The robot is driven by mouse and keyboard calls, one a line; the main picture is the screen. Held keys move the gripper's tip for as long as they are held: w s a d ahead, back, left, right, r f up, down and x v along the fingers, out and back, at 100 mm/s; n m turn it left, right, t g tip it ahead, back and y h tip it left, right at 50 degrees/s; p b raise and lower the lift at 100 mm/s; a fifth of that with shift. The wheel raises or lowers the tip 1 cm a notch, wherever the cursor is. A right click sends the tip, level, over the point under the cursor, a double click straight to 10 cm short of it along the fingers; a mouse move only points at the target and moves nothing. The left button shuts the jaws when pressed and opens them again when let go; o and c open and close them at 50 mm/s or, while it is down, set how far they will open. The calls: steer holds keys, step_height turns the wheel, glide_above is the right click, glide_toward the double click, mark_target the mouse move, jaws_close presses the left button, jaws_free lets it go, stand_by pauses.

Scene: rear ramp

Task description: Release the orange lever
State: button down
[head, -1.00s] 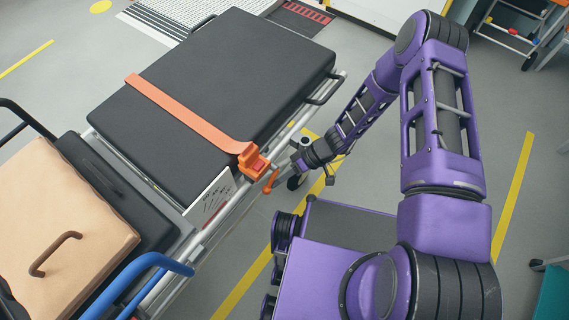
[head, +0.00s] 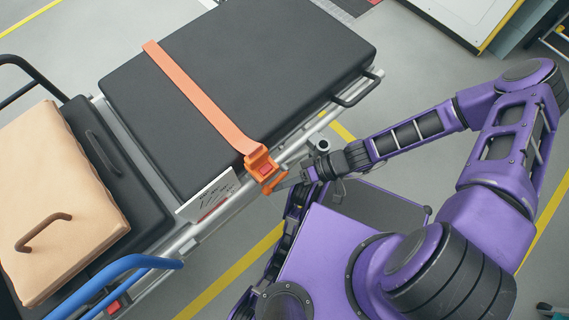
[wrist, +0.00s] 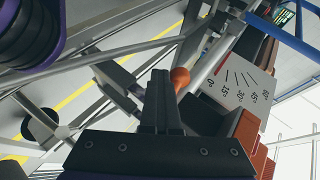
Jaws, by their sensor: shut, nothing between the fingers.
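The orange lever (head: 277,186) is on the side rail of the stretcher, just below the orange buckle (head: 262,164) that ends the orange strap. In the wrist view its rounded orange knob (wrist: 180,76) shows just beyond my fingertips. My gripper (head: 284,186) is shut and empty, with its tips right at the lever; I cannot tell whether they touch it. In the wrist view my gripper (wrist: 161,78) points at the scene with its fingers together, and they hide part of the lever. A white plate with angle marks (wrist: 238,84) is beside the lever.
The stretcher has a black mattress (head: 250,70) and a metal side rail (head: 310,130). A tan cushion (head: 55,190) with a handle and a blue bar (head: 125,265) are at the left. Grey floor with yellow lines is open below the rail.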

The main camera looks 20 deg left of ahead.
steer(key=shift+s+a+r, duration=0.1)
steer(key=shift+s+r, duration=0.05)
steer(key=shift+r, duration=0.3)
stand_by(0.4)
stand_by(1.3)
steer(key=w+d+f, duration=0.2)
steer(key=w+d, duration=0.6)
steer(key=d, duration=0.1)
steer(key=shift+w+f+b, duration=0.25)
steer(key=shift+f+b, duration=0.05)
steer(key=shift+f, duration=0.05)
stand_by(0.3)
